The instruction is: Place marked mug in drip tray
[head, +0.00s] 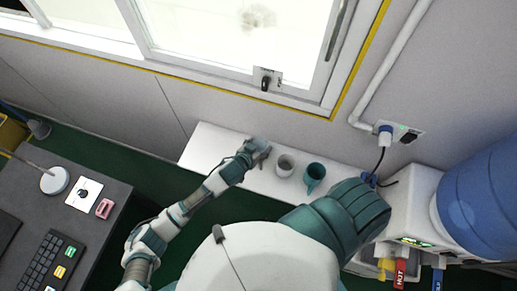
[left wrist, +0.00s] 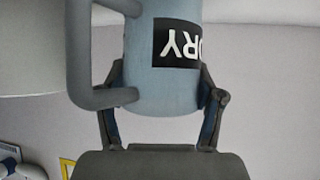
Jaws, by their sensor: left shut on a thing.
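My left gripper (head: 254,151) is shut on a blue-grey mug (head: 261,144) at the left part of the white shelf. In the left wrist view the mug (left wrist: 165,80) sits between the two fingers, with a grey handle on the left. It bears a black label (left wrist: 178,42) with white letters that show upside down, partly hidden, ending in "RY". I cannot tell whether the mug touches the shelf. The drip tray cannot be made out; the area below the dispenser's taps is mostly hidden by my own body. My right gripper is not in view.
A whitish mug (head: 285,165) and a teal mug (head: 314,176) stand on the shelf (head: 213,143), right of the held mug. A water dispenser (head: 407,205) with a blue bottle (head: 490,195) and coloured taps (head: 399,273) is at right. A dark desk (head: 100,225) is at left.

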